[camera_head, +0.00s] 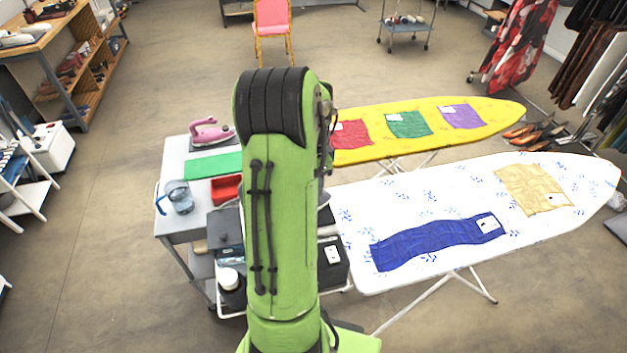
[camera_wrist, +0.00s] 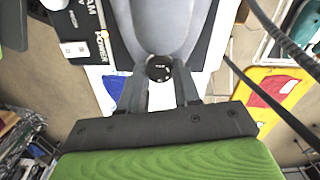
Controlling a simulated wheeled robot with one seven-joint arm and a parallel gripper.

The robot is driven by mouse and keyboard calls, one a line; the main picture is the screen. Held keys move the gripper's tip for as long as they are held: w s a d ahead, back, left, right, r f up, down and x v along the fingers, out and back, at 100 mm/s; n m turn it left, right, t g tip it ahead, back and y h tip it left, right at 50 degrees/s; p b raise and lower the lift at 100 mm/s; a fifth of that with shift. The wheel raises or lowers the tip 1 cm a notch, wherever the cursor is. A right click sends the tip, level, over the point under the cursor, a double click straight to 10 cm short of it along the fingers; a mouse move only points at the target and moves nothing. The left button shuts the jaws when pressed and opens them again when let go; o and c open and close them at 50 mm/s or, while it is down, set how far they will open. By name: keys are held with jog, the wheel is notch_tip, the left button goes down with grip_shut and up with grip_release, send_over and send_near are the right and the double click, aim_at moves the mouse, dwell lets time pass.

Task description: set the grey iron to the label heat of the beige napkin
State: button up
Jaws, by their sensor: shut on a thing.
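The beige napkin (camera_head: 528,186) lies flat on the white ironing board (camera_head: 400,190), near its right end. Its white label (camera_head: 553,199) faces up, with a mark too small to read. In the wrist view the grey iron (camera_wrist: 162,25) shows as a smooth grey body with a round black dial (camera_wrist: 159,68) at its near end. My gripper (camera_wrist: 159,78) has one finger on each side of the dial and is shut on it. The dial's setting cannot be read. In the head view my arm hides the grey iron and my gripper.
A blue cloth (camera_head: 430,242) lies on the same board. A yellow ironing board (camera_head: 370,150) behind holds red, green and purple cloths. The cart (camera_head: 172,155) at left carries a pink iron (camera_head: 211,133), a green mat (camera_head: 213,165), a red tray (camera_head: 226,188) and a jug (camera_head: 178,197).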

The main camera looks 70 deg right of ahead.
jog(key=o, duration=1.1)
jog(key=shift+c, duration=0.2)
notch_tip(320, 180, up, 16)
jog(key=p, duration=0.1)
jog(key=shift+p, duration=0.35)
jog(key=shift+f, duration=0.15)
